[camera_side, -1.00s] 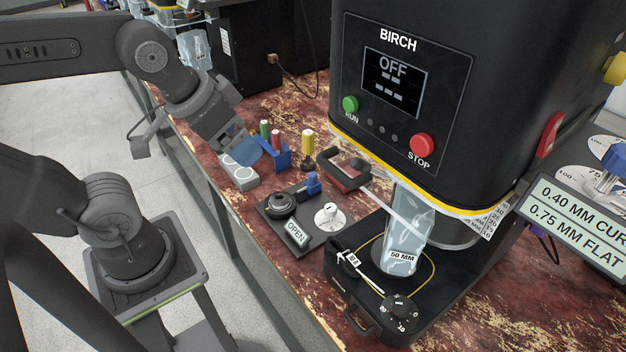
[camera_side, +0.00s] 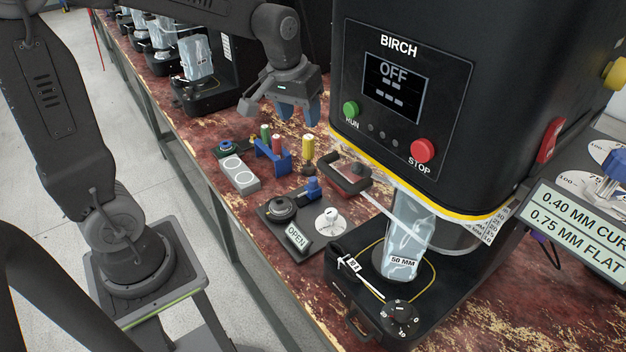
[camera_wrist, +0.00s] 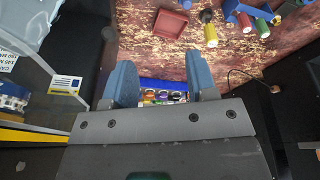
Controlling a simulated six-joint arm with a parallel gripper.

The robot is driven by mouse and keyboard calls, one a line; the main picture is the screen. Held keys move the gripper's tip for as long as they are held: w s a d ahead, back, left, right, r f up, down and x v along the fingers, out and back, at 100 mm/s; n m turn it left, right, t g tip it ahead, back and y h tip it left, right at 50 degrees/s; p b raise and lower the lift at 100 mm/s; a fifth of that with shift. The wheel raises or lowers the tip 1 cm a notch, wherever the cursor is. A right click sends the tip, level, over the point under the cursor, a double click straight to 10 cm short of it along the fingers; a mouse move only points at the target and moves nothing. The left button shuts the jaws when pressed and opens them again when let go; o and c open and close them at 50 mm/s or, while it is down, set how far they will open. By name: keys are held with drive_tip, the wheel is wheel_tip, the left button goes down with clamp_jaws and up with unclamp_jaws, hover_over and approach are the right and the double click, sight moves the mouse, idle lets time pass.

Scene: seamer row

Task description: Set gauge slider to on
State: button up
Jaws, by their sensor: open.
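My gripper (camera_side: 298,113) is open and empty, its two blue fingers pointing down above the back of the bench, left of the BIRCH machine. It also shows in the wrist view (camera_wrist: 160,78), fingers apart with a blue tray of small coloured items (camera_wrist: 162,88) visible beyond and between them. No part in view is clearly labelled as the gauge slider, so I cannot tell which it is or its setting. The machine display (camera_side: 393,83) reads OFF.
A blue rack (camera_side: 273,157) with coloured cylinders, a yellow-topped post (camera_side: 308,145) and a grey two-ring block (camera_side: 240,173) stand below my gripper. Bench space left of the black plate is clear.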

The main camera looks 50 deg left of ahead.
drive_tip(key=w+a+f+n+g, duration=0.2)
drive_tip(key=w+a+f+n, duration=0.1)
drive_tip(key=w+a+f, duration=0.4)
drive_tip(key=n, duration=0.1)
hover_over(313, 179)
wheel_tip(313, 179, down, 9)
drive_tip(key=shift+g, duration=0.4)
wheel_tip(313, 179, down, 13)
drive_tip(key=shift+a+f, duration=0.1)
drive_tip(key=shift+f, duration=0.05)
drive_tip(key=shift+c, duration=0.3)
clamp_jaws()
